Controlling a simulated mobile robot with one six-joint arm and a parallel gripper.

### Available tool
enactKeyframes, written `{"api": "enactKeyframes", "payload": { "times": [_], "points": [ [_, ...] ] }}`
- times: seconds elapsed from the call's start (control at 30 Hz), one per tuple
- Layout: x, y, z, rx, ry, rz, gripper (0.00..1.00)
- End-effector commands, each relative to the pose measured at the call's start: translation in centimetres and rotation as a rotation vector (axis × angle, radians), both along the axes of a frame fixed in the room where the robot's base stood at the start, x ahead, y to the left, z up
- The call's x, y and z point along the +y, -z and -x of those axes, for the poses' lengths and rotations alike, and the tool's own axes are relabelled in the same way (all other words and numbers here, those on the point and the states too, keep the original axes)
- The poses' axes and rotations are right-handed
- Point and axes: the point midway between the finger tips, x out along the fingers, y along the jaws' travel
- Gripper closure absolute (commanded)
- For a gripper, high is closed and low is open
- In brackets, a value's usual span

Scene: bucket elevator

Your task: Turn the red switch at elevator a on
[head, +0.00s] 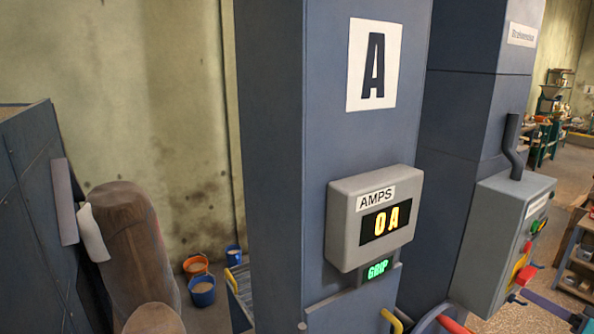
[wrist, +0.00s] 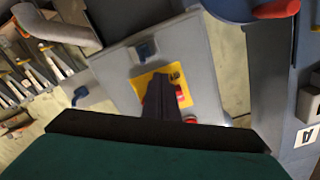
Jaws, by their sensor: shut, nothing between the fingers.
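The grey control box (head: 497,240) stands at the right in the head view, beside the column marked A (head: 373,65). In the wrist view the yellow plate (wrist: 150,80) sits on the grey box face, with a red part (wrist: 181,96) partly hidden behind my gripper (wrist: 163,85). My gripper is shut and empty, its tips in front of the plate. I cannot tell if they touch anything.
The AMPS display (head: 385,221) reads 0 A, with a green lit sign (head: 377,269) below. A bent grey pipe (head: 512,150) rises from the box. A red handle (wrist: 276,9) shows at the wrist view's top right. Buckets (head: 202,290) stand on the floor at left.

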Motion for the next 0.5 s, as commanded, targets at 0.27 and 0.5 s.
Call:
{"api": "enactKeyframes", "payload": {
  "times": [0.27, 0.5],
  "points": [
    [0.21, 0.01, 0.12, -0.001, 0.000, 0.001, 1.00],
    [0.38, -0.08, 0.21, -0.001, 0.000, 0.002, 1.00]
  ]
}}
